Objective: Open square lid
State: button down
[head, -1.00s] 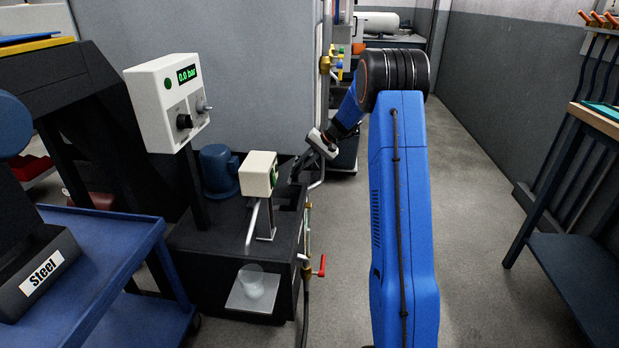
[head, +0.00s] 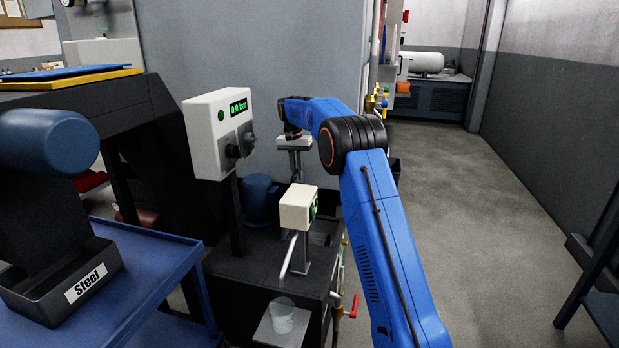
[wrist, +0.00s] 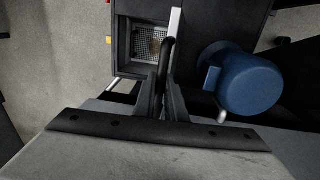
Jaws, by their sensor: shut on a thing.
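The square lid (wrist: 176,24) shows nearly edge-on in the wrist view as a narrow pale strip, raised beside the square opening (wrist: 148,42). Through the opening I see a mesh or strainer with a small light patch in it. My gripper (wrist: 166,82) is shut on the lid's dark handle (wrist: 167,48). In the head view my gripper (head: 295,170) points down above the back of the dark tank (head: 255,270). There its fingertips and the lid are partly hidden behind the white spout box and hard to make out.
A blue motor (wrist: 245,82) stands close beside the lid in the wrist view. The white spout box (head: 298,207) and the pressure panel (head: 218,130) stand near my gripper. A clear beaker (head: 282,316) is at the front. Floor at right is free.

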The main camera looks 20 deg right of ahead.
jog(key=shift+w+a, duration=0.45)
jog(key=shift+a, duration=0.15)
jog(key=shift+w+a, duration=0.4)
jog(key=shift+a, duration=0.25)
jog(key=shift+w+a, duration=0.35)
jog(key=shift+a, duration=0.3)
jog(key=c, duration=2.1)
grip_release()
